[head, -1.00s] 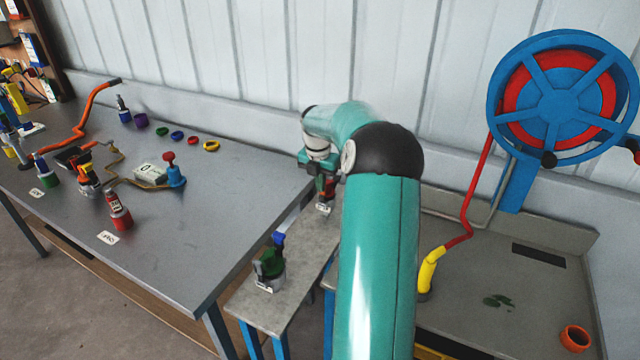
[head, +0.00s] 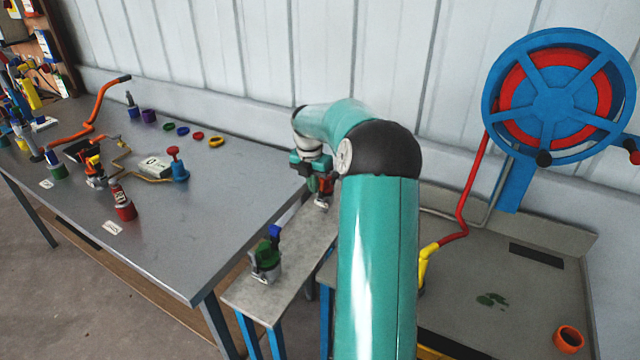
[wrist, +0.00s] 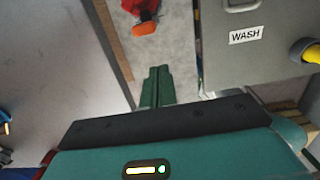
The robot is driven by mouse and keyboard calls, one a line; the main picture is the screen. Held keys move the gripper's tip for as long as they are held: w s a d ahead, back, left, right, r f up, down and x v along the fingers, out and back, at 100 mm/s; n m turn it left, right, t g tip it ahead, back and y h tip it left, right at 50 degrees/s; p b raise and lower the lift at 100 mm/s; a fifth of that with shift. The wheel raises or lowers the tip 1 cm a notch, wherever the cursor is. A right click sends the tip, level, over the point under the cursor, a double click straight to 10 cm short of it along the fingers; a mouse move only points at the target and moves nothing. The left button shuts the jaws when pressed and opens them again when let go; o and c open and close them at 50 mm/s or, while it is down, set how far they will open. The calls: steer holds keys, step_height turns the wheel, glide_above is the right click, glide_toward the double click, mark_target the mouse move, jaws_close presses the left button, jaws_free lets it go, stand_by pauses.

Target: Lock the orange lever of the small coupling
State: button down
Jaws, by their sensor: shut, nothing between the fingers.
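The small coupling is a red body (wrist: 140,6) with an orange lever (wrist: 145,28), at the top of the wrist view and partly cut off by the frame. In the head view the red coupling (head: 325,186) stands at the far end of a narrow grey bench, partly hidden by my arm. My gripper (wrist: 157,72) shows as two green fingers pressed together, shut and empty. In the wrist view its tips are below the orange lever, with a visible gap between them. In the head view the fingers cannot be made out.
A green coupling with a blue lever (head: 266,256) stands nearer on the narrow bench (head: 262,298). A metal table (head: 190,245) with tools is at left. A blue and red wheel (head: 560,95) stands at right. A box labelled WASH (wrist: 245,35) is right of the fingers.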

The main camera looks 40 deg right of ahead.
steer(key=w+d+r, duration=0.1)
steer(key=d+r, duration=0.2)
steer(key=r, duration=0.6)
steer(key=shift+w, duration=0.2)
steer(key=shift+d, duration=0.1)
steer(key=s+a+r+m+t+h, duration=0.1)
steer(key=s+a+r+m, duration=0.15)
steer(key=a, duration=0.65)
steer(key=s+a+r+m, duration=0.1)
steer(key=a+r+m, duration=0.3)
steer(key=a, duration=0.5)
steer(key=s+a+r+m+t+h, duration=0.1)
steer(key=s+a+r+m, duration=0.2)
steer(key=a, duration=0.6)
steer(key=s+a+f+m+t+y, duration=0.1)
steer(key=s+a+f+m, duration=0.1)
steer(key=s+a+m, duration=0.4)
steer(key=s+a+f+m+t+y, duration=0.2)
steer(key=s+a+m, duration=0.4)
steer(key=s+a, duration=0.4)
steer(key=shift+s+f, duration=0.6)
steer(key=shift+s, duration=0.5)
